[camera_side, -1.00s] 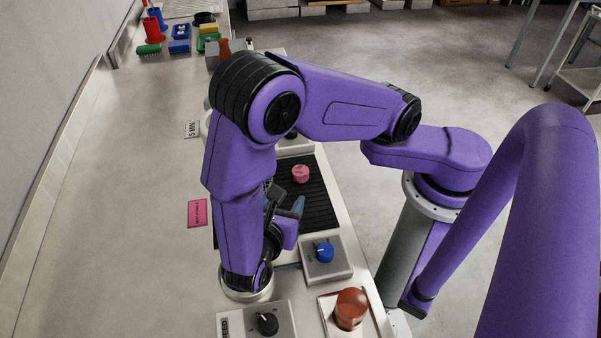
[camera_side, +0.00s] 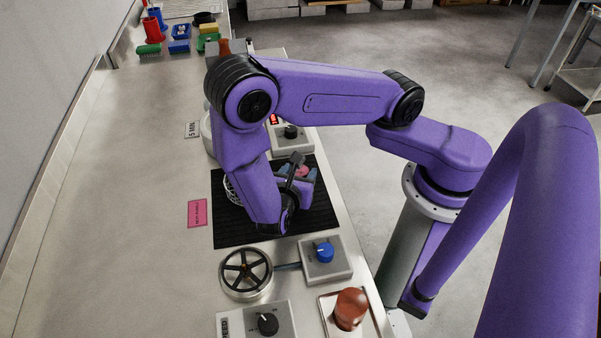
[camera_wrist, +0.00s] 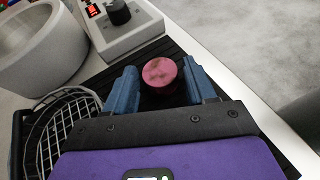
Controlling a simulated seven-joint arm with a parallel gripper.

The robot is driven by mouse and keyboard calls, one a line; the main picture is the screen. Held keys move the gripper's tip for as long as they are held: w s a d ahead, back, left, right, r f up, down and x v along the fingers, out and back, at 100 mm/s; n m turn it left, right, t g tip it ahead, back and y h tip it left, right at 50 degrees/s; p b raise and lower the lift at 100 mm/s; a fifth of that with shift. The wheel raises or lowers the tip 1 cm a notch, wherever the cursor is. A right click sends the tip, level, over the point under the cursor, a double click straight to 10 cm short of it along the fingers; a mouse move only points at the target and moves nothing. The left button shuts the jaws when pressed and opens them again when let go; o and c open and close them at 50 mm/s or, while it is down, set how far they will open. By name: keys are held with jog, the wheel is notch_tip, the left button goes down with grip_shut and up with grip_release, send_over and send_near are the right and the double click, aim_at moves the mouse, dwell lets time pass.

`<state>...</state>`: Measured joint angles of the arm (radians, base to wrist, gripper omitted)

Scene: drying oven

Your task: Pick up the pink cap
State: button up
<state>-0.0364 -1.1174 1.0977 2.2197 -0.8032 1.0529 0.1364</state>
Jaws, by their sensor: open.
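The pink cap (camera_wrist: 160,73) is a short round disc on the black ribbed mat (camera_side: 318,212). In the side view the cap (camera_side: 302,171) is partly hidden by my gripper. My gripper (camera_wrist: 163,88) is open, with one blue finger on each side of the cap. In the wrist view, a narrow dark gap seems to show between the cap and each finger; I cannot tell if either touches. In the side view my gripper (camera_side: 298,174) is low over the mat.
A wire basket (camera_wrist: 62,130) stands left of my gripper on the mat. A white round vessel (camera_wrist: 40,45) and a control box with a black knob (camera_side: 290,132) lie beyond. A blue-knob box (camera_side: 325,252) and a spoked wheel (camera_side: 246,272) are nearer the camera.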

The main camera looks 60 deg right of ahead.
jog(key=shift+w+d+f, duration=0.1)
jog(key=shift+d, duration=0.1)
jog(key=c, duration=0.8)
